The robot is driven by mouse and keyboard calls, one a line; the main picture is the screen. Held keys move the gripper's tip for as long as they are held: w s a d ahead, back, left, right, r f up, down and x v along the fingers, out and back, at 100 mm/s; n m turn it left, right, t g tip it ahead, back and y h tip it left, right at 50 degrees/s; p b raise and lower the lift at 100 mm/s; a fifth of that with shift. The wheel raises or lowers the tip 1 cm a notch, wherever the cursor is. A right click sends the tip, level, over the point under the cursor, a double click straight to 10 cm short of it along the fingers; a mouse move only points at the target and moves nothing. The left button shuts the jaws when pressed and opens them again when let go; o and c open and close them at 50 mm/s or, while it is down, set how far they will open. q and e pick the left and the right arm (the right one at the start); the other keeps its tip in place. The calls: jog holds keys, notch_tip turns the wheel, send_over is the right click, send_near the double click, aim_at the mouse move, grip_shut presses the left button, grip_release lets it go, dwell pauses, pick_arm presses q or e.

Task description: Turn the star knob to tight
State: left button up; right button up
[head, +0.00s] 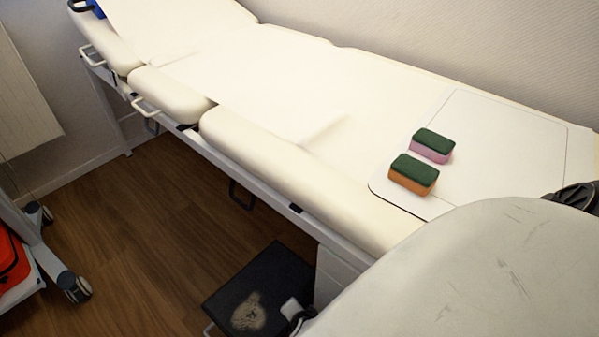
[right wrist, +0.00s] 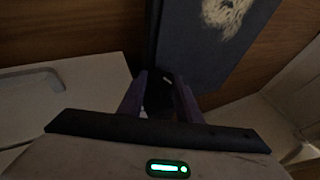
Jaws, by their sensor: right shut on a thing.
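In the right wrist view my right gripper (right wrist: 160,100) has its two purple-grey fingers on either side of a dark thing, the star knob (right wrist: 158,92). It is shut on it. The knob is in deep shadow, so its lobes and how far it is turned cannot be made out. A small pale mark shows just beyond the fingertips, and a dark upright bar rises behind. In the head view a large pale rounded part of my own body fills the lower right. The knob cannot be made out there. My left gripper is in neither view.
A cream padded couch (head: 262,85) runs along the wall. A white board (head: 510,140) on it bears two green-topped sponges (head: 413,174). A black step stool (head: 262,290) with a worn pale patch stands below. A wheeled stand (head: 40,245) is at left; the wooden floor between is clear.

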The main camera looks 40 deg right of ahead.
jog(key=shift+d, duration=0.2)
jog(key=o, duration=1)
jog(key=shift+a, duration=0.1)
jog(key=shift+o, duration=0.2)
